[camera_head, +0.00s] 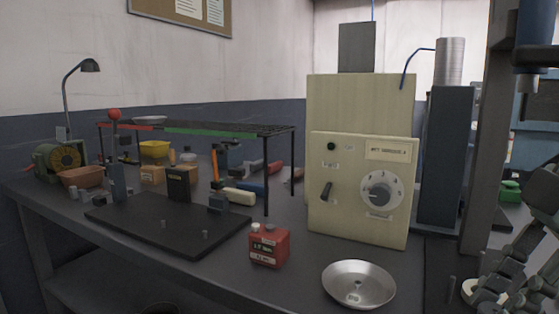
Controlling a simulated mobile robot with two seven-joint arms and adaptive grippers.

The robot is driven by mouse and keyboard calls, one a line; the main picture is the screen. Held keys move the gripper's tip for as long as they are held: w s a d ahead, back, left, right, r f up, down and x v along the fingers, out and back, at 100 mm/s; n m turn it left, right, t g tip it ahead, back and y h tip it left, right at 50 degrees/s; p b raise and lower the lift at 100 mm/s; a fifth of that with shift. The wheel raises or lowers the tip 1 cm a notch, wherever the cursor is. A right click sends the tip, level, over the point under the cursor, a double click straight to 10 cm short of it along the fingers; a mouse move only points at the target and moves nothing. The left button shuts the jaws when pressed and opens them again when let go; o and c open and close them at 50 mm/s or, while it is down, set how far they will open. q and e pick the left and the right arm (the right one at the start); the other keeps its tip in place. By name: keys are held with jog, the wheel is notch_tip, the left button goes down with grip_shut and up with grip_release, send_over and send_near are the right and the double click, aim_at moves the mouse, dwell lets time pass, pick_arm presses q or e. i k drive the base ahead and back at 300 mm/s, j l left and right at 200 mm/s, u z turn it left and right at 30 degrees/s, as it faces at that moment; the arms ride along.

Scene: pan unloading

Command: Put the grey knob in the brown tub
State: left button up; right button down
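A shallow round metal pan (378,296) sits at the front right of the bench. A small light grey piece (353,297), seemingly the grey knob, lies in it; it is too small to make out its shape. A brown tub (82,178) stands at the far left of the bench, beside a green motor-like machine; its inside is mostly hidden. My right gripper (492,292) shows at the lower right edge, to the right of the pan and apart from it. It is partly cut off, and its opening is unclear. My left gripper is out of view.
A red can (268,247) stands left of the pan. A cream control box (360,215) with a dial stands behind.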

aim_at(85, 185)
jog(key=i+j, duration=0.1)
jog(key=j, duration=0.3)
jog(key=j+u, duration=0.1)
jog(key=j, duration=0.35)
jog(key=i+j+u, duration=0.15)
jog(key=i+j, duration=0.15)
jog(key=j, duration=0.3)
jog(key=i+j+u, duration=0.15)
jog(key=i+j, duration=0.2)
jog(key=j, duration=0.25)
jog(key=i+j+u, duration=0.15)
jog(key=i+j, duration=0.2)
jog(key=j, duration=0.15)
